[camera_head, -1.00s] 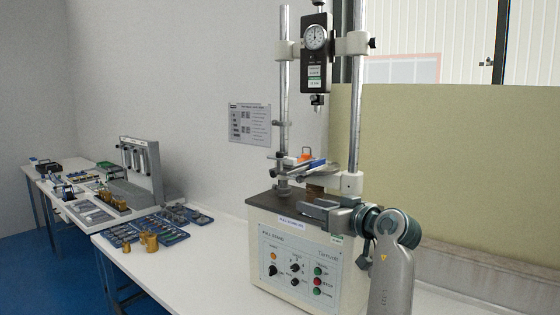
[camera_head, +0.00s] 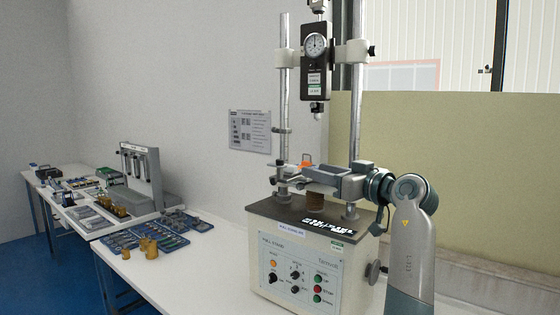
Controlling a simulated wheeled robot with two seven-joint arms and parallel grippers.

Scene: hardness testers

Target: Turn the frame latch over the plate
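The pull stand (camera_head: 305,265) is a cream box with a dark top (camera_head: 275,209) and two upright steel columns. The fingers overlap the middle parts of the frame, so the plate and any contact are hidden. I cannot tell how far the fingers are apart.
A dial gauge (camera_head: 315,46) hangs above, its tip (camera_head: 317,107) over the gripper. Blue trays (camera_head: 130,237) and brass weights (camera_head: 150,248) lie on the white table (camera_head: 185,270) to the left.

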